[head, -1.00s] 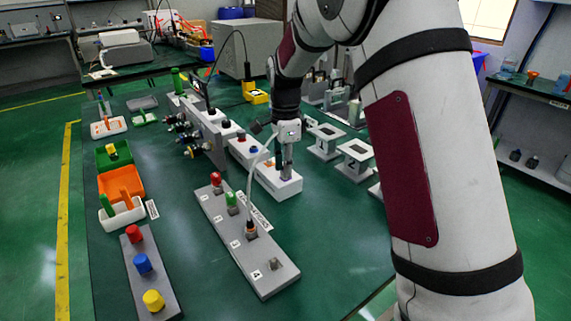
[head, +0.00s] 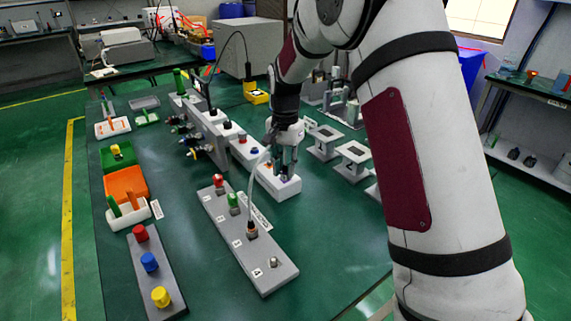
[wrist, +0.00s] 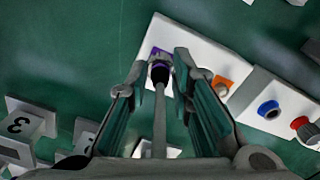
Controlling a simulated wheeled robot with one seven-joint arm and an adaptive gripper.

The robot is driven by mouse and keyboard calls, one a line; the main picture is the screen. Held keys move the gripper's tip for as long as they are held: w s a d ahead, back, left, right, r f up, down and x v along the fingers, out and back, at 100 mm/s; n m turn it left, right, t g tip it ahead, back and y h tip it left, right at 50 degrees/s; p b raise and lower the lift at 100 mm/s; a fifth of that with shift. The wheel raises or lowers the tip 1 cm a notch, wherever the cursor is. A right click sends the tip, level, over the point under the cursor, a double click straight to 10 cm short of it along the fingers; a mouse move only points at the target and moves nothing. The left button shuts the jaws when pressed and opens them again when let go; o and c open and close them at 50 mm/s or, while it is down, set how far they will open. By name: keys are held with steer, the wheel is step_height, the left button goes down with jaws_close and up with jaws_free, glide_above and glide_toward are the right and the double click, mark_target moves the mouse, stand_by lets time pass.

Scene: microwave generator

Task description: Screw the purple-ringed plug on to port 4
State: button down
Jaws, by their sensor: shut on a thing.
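The purple-ringed plug (wrist: 160,71) is in the wrist view, a dark body with a purple rim around it and a grey cable (wrist: 159,118) running back from it. It stands at the white block (wrist: 190,55), which is also in the head view (head: 290,188). My gripper (head: 285,174) is down over this block, its fingers (wrist: 161,82) on either side of the plug and shut on it. The fingers hide part of the plug in the head view. Port 4 (head: 274,262) is the bare metal stud at the near end of the grey port board (head: 268,278).
The board's other ports carry a red cap (head: 218,181), a green cap (head: 233,200) and a cabled plug (head: 252,231). A board with coloured caps (head: 150,262) lies left.

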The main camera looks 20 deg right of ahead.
steer(key=n+p, duration=0.1)
steer(key=n, duration=0.4)
steer(key=shift+n, duration=0.3)
steer(key=n+p, duration=0.1)
steer(key=n, duration=0.4)
steer(key=n+p, duration=0.1)
steer(key=n, duration=0.4)
steer(key=shift+n, duration=0.4)
steer(key=shift+n+p, duration=0.4)
steer(key=shift+n, duration=1.9)
steer(key=c, duration=1.4)
jaws_free()
steer(key=shift+r, duration=0.1)
